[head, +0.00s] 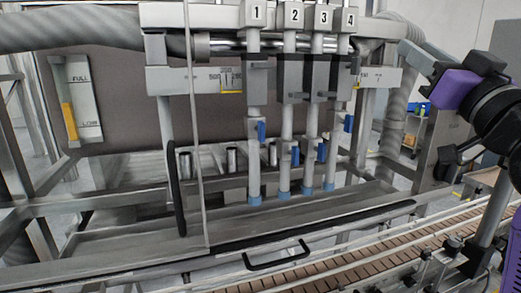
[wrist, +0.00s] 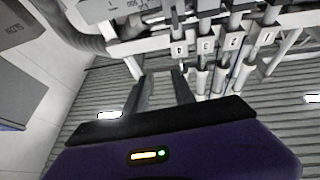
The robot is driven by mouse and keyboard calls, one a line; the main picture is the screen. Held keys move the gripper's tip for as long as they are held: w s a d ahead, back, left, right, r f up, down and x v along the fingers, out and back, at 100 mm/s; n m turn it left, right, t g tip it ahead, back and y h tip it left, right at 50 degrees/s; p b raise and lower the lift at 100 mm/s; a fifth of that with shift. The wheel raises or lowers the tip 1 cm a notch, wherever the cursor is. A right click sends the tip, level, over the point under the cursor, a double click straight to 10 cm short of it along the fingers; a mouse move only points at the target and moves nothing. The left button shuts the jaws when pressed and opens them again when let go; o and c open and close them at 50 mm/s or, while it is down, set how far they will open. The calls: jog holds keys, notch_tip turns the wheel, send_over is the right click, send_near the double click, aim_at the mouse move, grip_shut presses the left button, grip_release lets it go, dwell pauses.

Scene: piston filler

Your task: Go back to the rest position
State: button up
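My gripper (head: 416,57) is at the upper right of the head view, with a purple body and grey fingers. It is raised beside the right end of the filling machine, apart from the nozzles. In the wrist view my gripper (wrist: 163,76) shows two grey fingers standing apart, with nothing seen held between them. The piston filler has several vertical nozzles (head: 285,125) under white number plates 1 to 4. The nozzles have light blue tips and blue handles. They also show tilted in the wrist view (wrist: 222,70), beyond the fingers.
A slatted brown conveyor (head: 385,255) with rails runs along the lower right, below my arm. A black-handled guard bar (head: 277,257) is at the front of the machine. A level gauge (head: 77,98) marked FULL and LOW is at left. A thick grey hose (head: 70,28) crosses the top.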

jog(key=s+f+m+h, duration=0.2)
jog(key=s+f, duration=0.2)
jog(key=f, duration=0.6)
jog(key=s+f+m+h, duration=0.1)
jog(key=s+f+h, duration=0.25)
jog(key=f, duration=0.65)
jog(key=s+f+m+h, duration=0.15)
jog(key=s+f, duration=0.35)
jog(key=f, duration=0.6)
jog(key=s+a+f+n+g+y, duration=0.1)
jog(key=s+a+f+g, duration=0.1)
jog(key=s+f, duration=0.5)
jog(key=s+a+f+n+g+y, duration=0.1)
jog(key=s+f, duration=0.6)
jog(key=s, duration=0.7)
jog(key=s+a+f+n+g+y, duration=0.1)
jog(key=s+a+f+g, duration=0.2)
jog(key=s, duration=0.8)
notch_tip(320, 180, down, 4)
jog(key=shift+a+f+g, duration=0.1)
jog(key=shift+a+g, duration=0.15)
jog(key=shift+g, duration=0.75)
